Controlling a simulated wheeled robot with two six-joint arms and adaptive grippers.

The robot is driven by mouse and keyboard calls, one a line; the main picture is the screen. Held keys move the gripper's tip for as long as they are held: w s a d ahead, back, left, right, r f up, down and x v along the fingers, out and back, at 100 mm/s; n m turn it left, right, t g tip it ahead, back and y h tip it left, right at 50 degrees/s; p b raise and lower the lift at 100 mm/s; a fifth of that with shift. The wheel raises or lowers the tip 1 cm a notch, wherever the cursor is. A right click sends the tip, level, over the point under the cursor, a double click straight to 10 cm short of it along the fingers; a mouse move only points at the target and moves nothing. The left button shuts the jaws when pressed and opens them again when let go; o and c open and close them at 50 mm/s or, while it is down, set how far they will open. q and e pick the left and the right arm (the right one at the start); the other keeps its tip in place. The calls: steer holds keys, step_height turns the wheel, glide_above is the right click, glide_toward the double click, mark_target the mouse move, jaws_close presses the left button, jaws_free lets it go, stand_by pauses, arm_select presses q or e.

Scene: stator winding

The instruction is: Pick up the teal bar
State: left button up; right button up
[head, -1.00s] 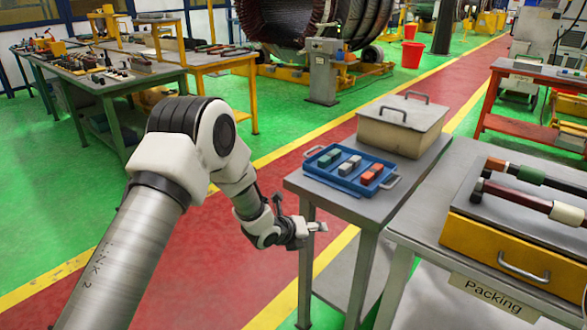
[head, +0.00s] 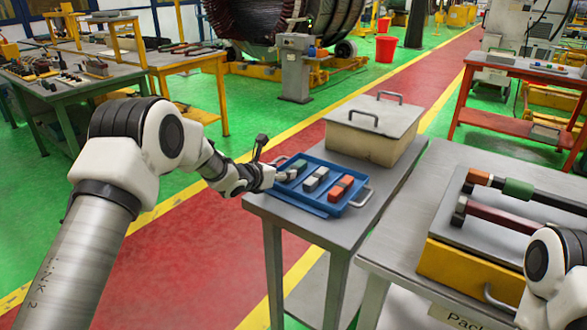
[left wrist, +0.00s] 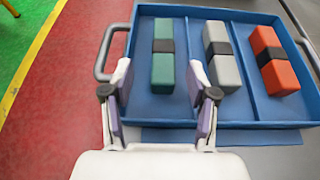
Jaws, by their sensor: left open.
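The teal bar (head: 299,164) lies in the left compartment of the blue tray (head: 318,207), with a dark band around its middle. In the left wrist view the teal bar (left wrist: 163,72) points away from me. My left gripper (head: 279,178) is at the tray's left end, close to the bar. In the left wrist view its two fingers (left wrist: 160,88) are spread, one toward each side of the bar's near end, with nothing held. Whether they are level with the bar I cannot tell. My right arm shows at the lower right, but its gripper is out of view.
A grey bar (head: 316,178) and an orange bar (head: 338,190) lie in the other compartments. A lidded beige box (head: 365,135) stands behind the tray on the small grey table. A yellow-drawered packing unit (head: 470,275) stands to the right.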

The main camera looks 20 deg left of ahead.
arm_select(q)
steer(key=x, duration=0.4)
steer(key=shift+d+f+p, duration=0.3)
steer(key=shift+f+p, duration=0.05)
steer(key=shift+p, duration=0.05)
steer(key=shift+s+f, duration=0.1)
steer(key=shift+s, duration=0.05)
jaws_close()
